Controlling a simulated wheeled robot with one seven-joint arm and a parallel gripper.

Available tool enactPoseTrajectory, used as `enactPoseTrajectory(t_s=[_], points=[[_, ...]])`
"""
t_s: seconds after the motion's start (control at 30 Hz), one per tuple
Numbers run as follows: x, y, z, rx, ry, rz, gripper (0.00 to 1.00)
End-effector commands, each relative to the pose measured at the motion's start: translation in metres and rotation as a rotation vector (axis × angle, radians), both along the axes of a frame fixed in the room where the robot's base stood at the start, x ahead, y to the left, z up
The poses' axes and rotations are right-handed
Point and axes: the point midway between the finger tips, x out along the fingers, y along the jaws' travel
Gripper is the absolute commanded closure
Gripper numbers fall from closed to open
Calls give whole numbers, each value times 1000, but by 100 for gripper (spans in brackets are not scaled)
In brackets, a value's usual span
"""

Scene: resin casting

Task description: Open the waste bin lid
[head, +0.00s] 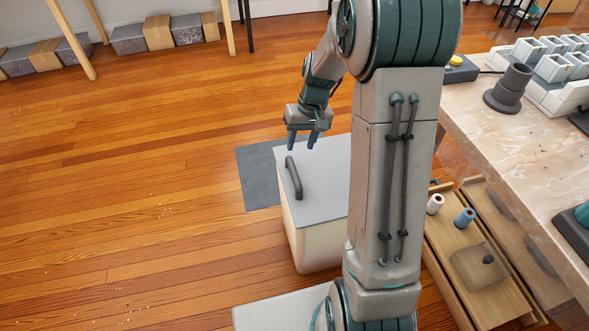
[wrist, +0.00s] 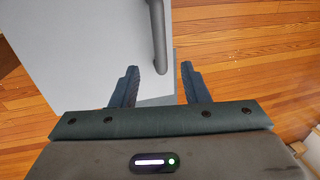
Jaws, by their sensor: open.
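The waste bin (head: 318,248) is a cream box on the floor with a flat grey lid (head: 322,190), which lies closed on top. A dark curved handle (head: 293,177) stands on the lid near its left edge. My gripper (head: 302,141) is open and empty, above the far part of the lid and apart from the handle. In the wrist view, the lid (wrist: 95,50) fills the upper left and the handle (wrist: 157,35) shows beyond the fingertips of my gripper (wrist: 159,68). My arm hides the bin's right side in the head view.
A grey mat (head: 258,178) lies on the wooden floor behind the bin. A stone-topped workbench (head: 510,135) stands at the right, with an open drawer (head: 470,245) holding small spools below it. Boxes (head: 130,38) line the far wall. The floor at the left is clear.

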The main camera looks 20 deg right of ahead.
Motion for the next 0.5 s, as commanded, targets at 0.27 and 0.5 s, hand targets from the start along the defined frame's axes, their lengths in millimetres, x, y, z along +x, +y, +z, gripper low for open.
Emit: enactPoseTrajectory(t_s=[0.27, 0.5], points=[[-1, 12, -64, 0, 4, 1, 59], [0, 18, -92, 0, 0, 0, 59]])
